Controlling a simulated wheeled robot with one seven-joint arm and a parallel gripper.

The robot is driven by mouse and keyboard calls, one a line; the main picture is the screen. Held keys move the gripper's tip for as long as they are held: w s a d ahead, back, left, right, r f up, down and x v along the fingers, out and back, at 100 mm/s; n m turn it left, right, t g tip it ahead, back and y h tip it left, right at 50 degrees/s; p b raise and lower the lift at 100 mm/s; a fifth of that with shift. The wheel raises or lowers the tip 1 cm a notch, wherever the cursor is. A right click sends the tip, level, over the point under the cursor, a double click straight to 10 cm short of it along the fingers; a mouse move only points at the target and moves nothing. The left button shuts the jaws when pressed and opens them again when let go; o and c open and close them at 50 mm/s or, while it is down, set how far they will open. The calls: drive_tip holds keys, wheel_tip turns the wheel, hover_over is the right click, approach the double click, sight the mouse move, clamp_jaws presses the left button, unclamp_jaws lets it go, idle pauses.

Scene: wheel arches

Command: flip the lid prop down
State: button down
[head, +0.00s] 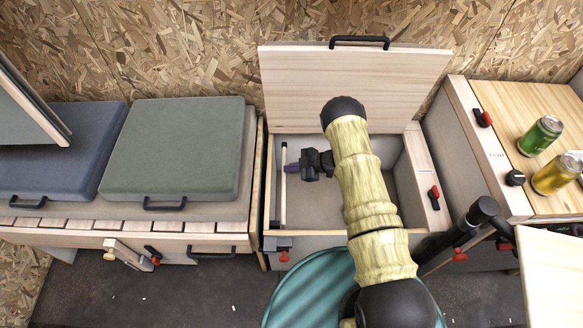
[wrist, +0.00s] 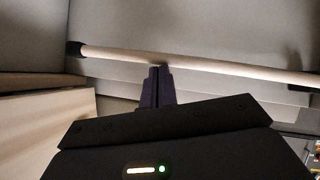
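The lid prop (head: 283,190) is a pale wooden rod inside the left side of the open box. It also shows in the wrist view (wrist: 210,63), running across the picture with a dark end cap at left. The box's wooden lid (head: 300,85) stands open at the back. My gripper (head: 289,168) reaches into the box from the right, its fingertips close to the middle of the rod. In the wrist view its two fingers (wrist: 157,72) are together, tips at the rod. I cannot tell whether they touch it. Nothing shows between the fingers.
The box's right rim (head: 420,165) carries a red-and-black latch (head: 434,197). A green cushion (head: 172,150) lies on the bench to the left. A green can (head: 540,136) and a yellow can (head: 556,174) stand on the right cabinet. My arm crosses the box's front edge.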

drive_tip(key=shift+s+d+f, duration=0.1)
drive_tip(key=shift+s+f, duration=0.05)
drive_tip(key=shift+f, duration=0.15)
drive_tip(key=d+r+p, duration=0.5)
drive_tip(key=d+r, duration=0.4)
drive_tip(key=r, duration=0.1)
drive_tip(key=shift+w, duration=0.2)
idle(0.3)
